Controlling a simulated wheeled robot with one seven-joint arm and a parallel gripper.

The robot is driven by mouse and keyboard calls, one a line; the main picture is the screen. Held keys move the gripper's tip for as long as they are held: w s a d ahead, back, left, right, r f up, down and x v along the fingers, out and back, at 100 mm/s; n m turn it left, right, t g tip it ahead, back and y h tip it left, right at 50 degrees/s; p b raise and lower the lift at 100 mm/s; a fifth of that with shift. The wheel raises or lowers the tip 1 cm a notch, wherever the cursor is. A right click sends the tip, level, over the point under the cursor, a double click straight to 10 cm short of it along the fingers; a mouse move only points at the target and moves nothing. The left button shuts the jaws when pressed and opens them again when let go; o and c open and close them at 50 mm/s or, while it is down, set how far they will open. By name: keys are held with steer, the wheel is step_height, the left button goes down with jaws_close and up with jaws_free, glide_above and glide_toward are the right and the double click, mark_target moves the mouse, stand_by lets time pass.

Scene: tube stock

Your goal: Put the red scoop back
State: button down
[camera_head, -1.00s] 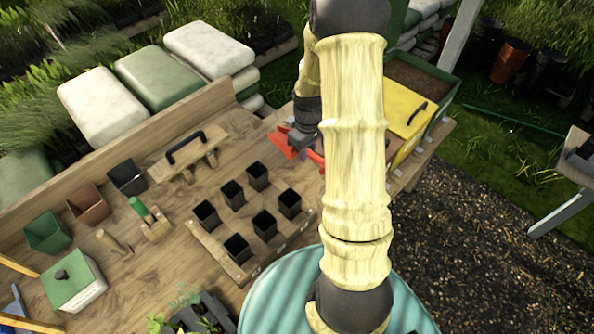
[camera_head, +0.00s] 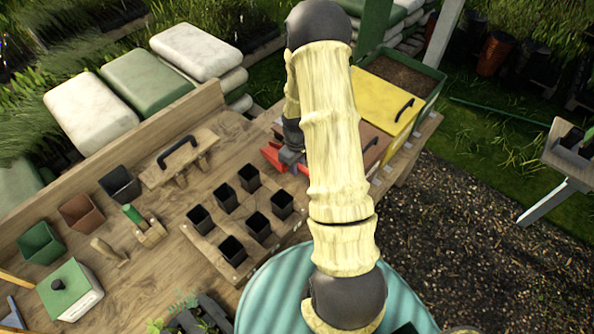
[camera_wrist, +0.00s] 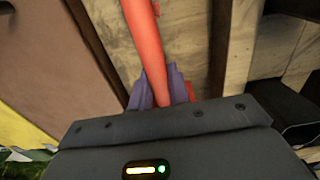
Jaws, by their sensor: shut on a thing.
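The red scoop (camera_head: 271,158) shows beside my gripper (camera_head: 290,154) in the head view, over the far right part of the wooden bench, just behind the black pots. My forearm hides part of that area. In the wrist view, a long red handle (camera_wrist: 143,35) runs from the top edge down between the grey-purple fingers of my gripper (camera_wrist: 160,88). The fingers are shut on it. I cannot tell whether the scoop touches the bench.
A bin with a brown lid (camera_head: 371,150), one with a yellow lid (camera_head: 385,95) and a green soil bin (camera_head: 430,85) stand to the right. Several black pots (camera_head: 257,224) stand in front. A wooden rack with a black handle (camera_head: 178,152) is at left.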

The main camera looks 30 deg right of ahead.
mark_target(297, 178)
steer(key=shift+f+p, duration=0.35)
steer(key=shift+f, duration=1.35)
steer(key=shift+f, duration=0.15)
steer(key=c, duration=1.3)
jaws_free()
step_height(297, 178, up, 12)
steer(key=b, duration=0.3)
steer(key=shift+r, duration=0.2)
